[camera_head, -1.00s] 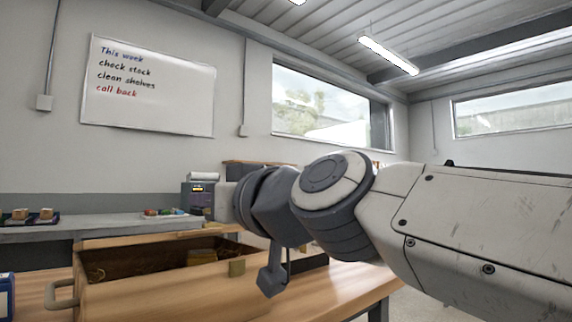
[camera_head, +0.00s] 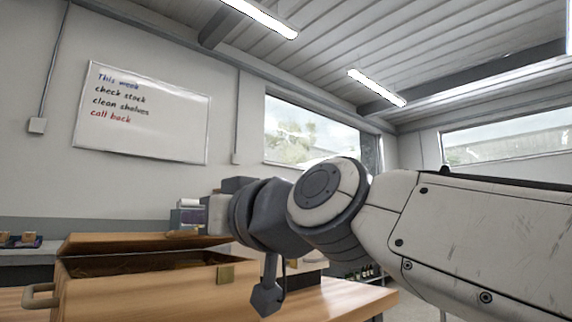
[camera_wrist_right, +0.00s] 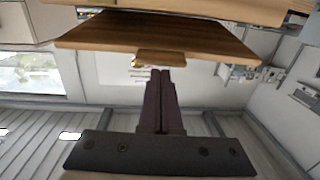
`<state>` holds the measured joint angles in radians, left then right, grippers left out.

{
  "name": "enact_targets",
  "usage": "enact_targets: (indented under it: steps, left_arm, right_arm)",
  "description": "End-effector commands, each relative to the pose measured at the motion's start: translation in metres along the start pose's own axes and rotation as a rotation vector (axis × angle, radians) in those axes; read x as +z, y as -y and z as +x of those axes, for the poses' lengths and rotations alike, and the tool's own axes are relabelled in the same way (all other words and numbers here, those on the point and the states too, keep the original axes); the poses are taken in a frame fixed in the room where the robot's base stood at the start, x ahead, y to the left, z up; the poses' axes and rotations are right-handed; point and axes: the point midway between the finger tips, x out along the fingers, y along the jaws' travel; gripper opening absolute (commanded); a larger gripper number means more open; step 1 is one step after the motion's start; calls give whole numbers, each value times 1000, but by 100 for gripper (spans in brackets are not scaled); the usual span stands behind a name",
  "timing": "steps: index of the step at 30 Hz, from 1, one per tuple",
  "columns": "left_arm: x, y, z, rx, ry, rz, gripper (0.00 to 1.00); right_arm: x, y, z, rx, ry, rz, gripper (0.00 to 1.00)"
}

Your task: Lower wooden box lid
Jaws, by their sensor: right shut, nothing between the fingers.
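The wooden box (camera_head: 150,297) stands at the lower left of the head view, with a handle (camera_head: 38,298) on its left side and a small front catch (camera_head: 225,273). Its lid (camera_head: 120,242) is partly open, with a dark gap between it and the front wall. My right arm reaches in from the right, and its fingers are hidden behind the wrist in the head view. In the right wrist view my right gripper (camera_wrist_right: 160,72) is shut and empty, its tips at the tab (camera_wrist_right: 160,57) on the lid's edge (camera_wrist_right: 150,35). Contact is unclear. My left gripper is not in view.
The box rests on a wooden table (camera_head: 335,298) with bare surface to its right. A grey counter with a small tray (camera_head: 20,241) and a printer-like device (camera_head: 188,214) stands behind. A whiteboard (camera_head: 145,115) hangs on the wall.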

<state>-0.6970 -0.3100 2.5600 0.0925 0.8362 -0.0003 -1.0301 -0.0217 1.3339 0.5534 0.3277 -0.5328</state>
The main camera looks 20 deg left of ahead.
Motion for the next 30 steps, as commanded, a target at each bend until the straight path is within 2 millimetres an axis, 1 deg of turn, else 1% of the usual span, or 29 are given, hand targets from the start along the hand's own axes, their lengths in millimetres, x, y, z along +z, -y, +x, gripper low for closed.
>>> enact_targets:
  steps: [4,7,11,14,15,16,21,24,27,30]
  left_arm:
    - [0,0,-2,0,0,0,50]
    - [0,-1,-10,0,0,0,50]
    - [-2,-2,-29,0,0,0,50]
    - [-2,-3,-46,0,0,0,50]
    - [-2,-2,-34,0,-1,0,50]
    - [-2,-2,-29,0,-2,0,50]
    - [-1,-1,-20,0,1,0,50]
    - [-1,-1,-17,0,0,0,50]
    - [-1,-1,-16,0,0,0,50]
    - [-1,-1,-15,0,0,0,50]
  right_arm:
    - [-2,0,0,0,0,0,0]
    - [-11,-1,1,1,-1,0,0]
    - [-31,-2,3,4,0,-1,0]
    - [-49,-4,5,7,0,-1,0]
    - [-40,-4,-5,8,-3,0,0]
    - [-35,-4,-14,8,-4,-1,0]
    - [-29,-4,-54,9,-3,0,0]
    - [-26,-3,-72,8,-3,0,0]
    - [-25,-3,-84,8,-2,0,0]
    - [-24,-3,-91,7,-1,0,0]
